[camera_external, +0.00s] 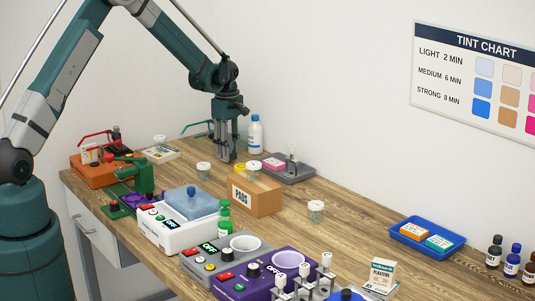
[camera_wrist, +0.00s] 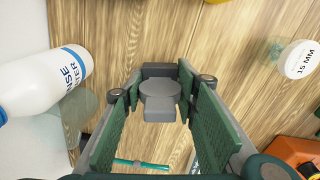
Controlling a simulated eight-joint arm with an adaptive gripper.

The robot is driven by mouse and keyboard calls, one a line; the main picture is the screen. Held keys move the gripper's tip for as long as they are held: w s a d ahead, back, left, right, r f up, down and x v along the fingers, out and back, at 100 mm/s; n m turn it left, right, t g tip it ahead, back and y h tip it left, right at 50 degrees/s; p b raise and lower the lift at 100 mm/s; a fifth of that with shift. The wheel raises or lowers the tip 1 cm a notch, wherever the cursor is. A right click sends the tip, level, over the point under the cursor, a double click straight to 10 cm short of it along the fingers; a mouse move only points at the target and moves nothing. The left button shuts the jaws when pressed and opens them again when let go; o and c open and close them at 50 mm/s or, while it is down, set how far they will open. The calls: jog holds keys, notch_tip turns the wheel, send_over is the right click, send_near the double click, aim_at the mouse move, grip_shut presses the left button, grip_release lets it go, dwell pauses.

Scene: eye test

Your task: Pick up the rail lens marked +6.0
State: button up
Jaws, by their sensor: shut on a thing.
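My gripper (camera_external: 228,157) reaches down to the far part of the wooden table, beside the white bottle. In the wrist view my gripper (camera_wrist: 160,92) has its green-padded fingers on both sides of a dark grey object (camera_wrist: 158,90) with a round disc and square blocks. It is shut on this object. No marking shows on the disc, so I cannot tell whether it is the rail lens marked +6.0. I cannot read a +6.0 mark anywhere in either view.
The rinse water bottle (camera_external: 255,135) stands close on the right; it also shows in the wrist view (camera_wrist: 45,82). A lidded jar (camera_wrist: 298,60) marked 15 MM and an orange box (camera_wrist: 300,152) are on the other side. A PADS carton (camera_external: 255,195) stands nearer the camera.

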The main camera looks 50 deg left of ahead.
notch_tip(320, 180, up, 9)
jog(key=shift+r, duration=0.1)
dwell(0.4)
dwell(0.5)
